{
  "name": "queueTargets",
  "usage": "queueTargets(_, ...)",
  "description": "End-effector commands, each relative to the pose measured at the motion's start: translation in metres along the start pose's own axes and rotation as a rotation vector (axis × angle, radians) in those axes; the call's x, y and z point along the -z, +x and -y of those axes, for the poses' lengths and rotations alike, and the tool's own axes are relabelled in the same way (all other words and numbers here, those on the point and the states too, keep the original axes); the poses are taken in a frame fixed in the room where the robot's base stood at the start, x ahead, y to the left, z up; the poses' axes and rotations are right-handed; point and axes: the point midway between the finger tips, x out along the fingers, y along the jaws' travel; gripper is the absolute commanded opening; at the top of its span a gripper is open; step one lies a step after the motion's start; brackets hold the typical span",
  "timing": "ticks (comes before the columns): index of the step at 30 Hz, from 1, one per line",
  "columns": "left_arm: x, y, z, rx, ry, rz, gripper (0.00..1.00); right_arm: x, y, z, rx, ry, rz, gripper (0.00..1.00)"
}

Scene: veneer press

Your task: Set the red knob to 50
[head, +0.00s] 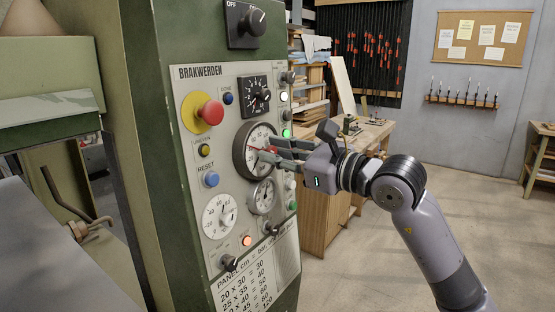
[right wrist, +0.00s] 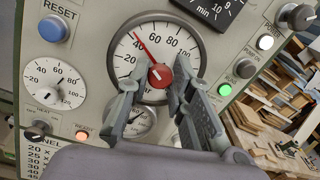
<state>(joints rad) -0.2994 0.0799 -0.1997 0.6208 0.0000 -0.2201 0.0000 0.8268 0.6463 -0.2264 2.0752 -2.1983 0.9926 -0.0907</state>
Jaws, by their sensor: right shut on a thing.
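The red knob (right wrist: 160,75) sits at the centre of a round white dial (right wrist: 138,70) with a dark rim in the right wrist view. A thin red needle runs from the knob up and left, between the 40 and 60 marks. My right gripper (right wrist: 154,88) has one finger on each side of the knob and is shut on it. In the head view the right gripper (head: 270,153) reaches the dial (head: 251,137) from the right, and its fingers partly cover the knob (head: 273,150). My left gripper is in neither view.
Around the dial on the panel are a red mushroom button (head: 210,112) on yellow, a blue RESET button (head: 211,179), a smaller gauge (head: 262,196) just below, and a white scaled dial (head: 219,217). A wooden workbench (head: 325,220) stands behind. Open floor lies to the right.

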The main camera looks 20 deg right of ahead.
Motion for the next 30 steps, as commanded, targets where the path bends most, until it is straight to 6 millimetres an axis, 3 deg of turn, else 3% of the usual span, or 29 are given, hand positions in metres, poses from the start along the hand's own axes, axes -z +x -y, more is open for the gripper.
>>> queueTargets(12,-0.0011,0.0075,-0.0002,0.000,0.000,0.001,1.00,0.0000,0.0002,-0.0001,0.006,0.167,-0.015,0.00)
queueTargets(26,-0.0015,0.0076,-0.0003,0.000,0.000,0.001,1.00,-0.0004,0.0001,0.0003,0.007,0.180,-0.016,0.00)
queueTargets(27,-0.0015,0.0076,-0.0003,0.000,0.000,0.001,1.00,-0.0004,0.0001,0.0003,0.007,0.180,-0.016,0.22)
queueTargets(30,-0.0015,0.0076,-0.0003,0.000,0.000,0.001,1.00,-0.0004,0.0001,0.0003,0.007,0.179,-0.016,0.29)
